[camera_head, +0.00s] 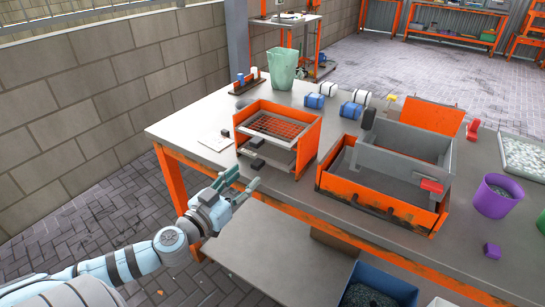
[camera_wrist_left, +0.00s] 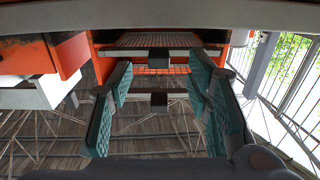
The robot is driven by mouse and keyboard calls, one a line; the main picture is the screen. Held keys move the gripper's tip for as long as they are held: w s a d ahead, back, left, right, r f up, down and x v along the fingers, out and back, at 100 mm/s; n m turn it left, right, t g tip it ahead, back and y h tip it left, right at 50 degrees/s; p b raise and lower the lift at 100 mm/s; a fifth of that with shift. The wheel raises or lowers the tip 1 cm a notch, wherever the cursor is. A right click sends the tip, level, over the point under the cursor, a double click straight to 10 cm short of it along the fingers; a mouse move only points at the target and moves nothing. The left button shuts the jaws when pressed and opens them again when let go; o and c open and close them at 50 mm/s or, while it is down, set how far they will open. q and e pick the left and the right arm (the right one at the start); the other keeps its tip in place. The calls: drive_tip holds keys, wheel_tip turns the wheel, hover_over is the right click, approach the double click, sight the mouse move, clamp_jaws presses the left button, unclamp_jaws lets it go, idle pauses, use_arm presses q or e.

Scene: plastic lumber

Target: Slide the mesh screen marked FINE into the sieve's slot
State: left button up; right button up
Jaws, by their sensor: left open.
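An orange rack (camera_head: 308,145) on the table holds two flat framed mesh screens, one above the other. The upper screen (camera_head: 262,121) and the lower one have dark handle blocks at the front. No FINE marking is legible. In the left wrist view, the upper handle (camera_wrist_left: 159,55) and lower handle (camera_wrist_left: 158,98) show between the fingers, ahead of them. My left gripper (camera_head: 246,180) is open and empty, in front of the rack near the table's edge. The orange sieve box (camera_head: 375,208) with grey inner walls stands right of the rack; I cannot make out its slot. My right gripper is not in view.
A green bin (camera_head: 282,69) and blue and white rolls stand behind the rack. A purple bucket (camera_head: 492,203) and a tray of pale granules (camera_head: 522,157) stand right of the sieve. A grey shelf (camera_head: 270,250) lies below the table edge. A block wall is at left.

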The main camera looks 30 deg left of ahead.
sight(254, 167)
use_arm(q)
drive_tip(key=w, duration=0.5)
drive_tip(key=shift+r+p, duration=0.35)
drive_tip(key=shift+w+f, duration=0.15)
drive_tip(key=shift+w, duration=0.3)
drive_tip(key=shift+s, duration=0.1)
clamp_jaws()
